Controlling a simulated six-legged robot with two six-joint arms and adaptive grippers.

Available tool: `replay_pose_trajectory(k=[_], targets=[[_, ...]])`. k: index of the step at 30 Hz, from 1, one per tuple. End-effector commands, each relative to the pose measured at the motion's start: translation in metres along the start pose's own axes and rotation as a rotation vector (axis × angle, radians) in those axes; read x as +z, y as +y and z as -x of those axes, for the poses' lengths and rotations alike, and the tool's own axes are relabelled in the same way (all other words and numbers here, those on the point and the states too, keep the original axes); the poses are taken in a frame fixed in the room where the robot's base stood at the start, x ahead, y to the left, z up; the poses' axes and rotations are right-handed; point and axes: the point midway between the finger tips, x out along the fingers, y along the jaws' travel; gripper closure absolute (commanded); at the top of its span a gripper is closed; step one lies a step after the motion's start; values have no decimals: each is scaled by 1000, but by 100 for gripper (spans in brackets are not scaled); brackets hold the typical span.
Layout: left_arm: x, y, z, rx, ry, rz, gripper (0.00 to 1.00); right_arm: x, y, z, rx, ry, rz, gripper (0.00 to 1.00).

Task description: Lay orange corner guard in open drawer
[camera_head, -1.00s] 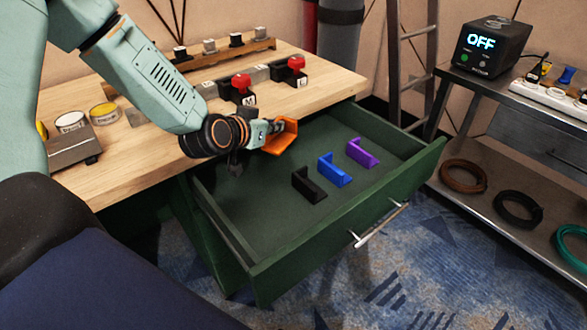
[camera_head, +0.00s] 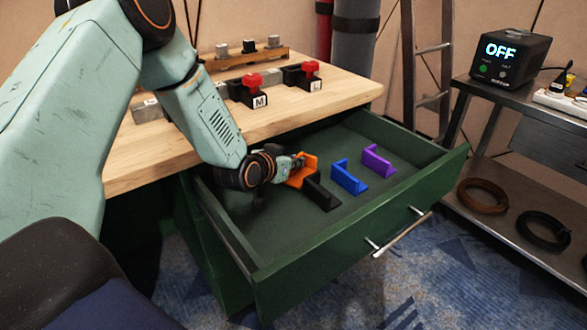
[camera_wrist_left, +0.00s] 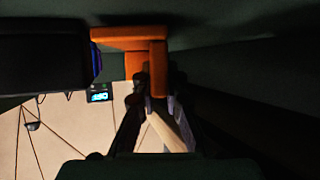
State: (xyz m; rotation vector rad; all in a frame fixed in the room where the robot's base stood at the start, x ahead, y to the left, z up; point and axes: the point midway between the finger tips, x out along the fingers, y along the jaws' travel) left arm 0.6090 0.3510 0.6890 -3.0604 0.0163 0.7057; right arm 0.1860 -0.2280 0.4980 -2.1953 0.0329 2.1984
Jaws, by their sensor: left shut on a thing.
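The orange corner guard (camera_head: 303,170) is held by my left gripper (camera_head: 290,165) inside the open green drawer (camera_head: 272,228), low over its floor at the left end of a row. It also shows in the left wrist view (camera_wrist_left: 130,45), between the fingers. A black corner guard (camera_head: 322,194) lies just to its right, very close; I cannot tell whether they touch. A blue corner guard (camera_head: 348,178) and a purple one (camera_head: 378,161) lie further right. Whether the orange guard rests on the drawer floor is hard to tell. My right gripper is not seen.
The drawer's front handle (camera_head: 400,236) faces the carpet. A metal shelf (camera_head: 515,175) with cable coils stands at right. The drawer's front part is clear.

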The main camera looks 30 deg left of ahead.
Motion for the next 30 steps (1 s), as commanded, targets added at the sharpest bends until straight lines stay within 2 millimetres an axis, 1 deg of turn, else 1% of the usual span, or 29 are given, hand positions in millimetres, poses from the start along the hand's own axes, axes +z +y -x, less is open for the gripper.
replay_pose_trajectory(k=[1,9,14,15,22,23,30], targets=[[3,0,-2,-1,2,0,100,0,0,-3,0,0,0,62],[2,0,-1,-1,3,0,100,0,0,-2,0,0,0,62],[6,-1,-3,-1,3,0,100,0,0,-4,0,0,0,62],[6,-1,-3,-1,2,1,88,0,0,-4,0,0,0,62],[6,0,-2,-1,2,1,68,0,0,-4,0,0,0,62],[6,0,-2,-1,2,1,67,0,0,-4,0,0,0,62],[5,-1,-2,-1,2,1,67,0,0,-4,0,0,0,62]])
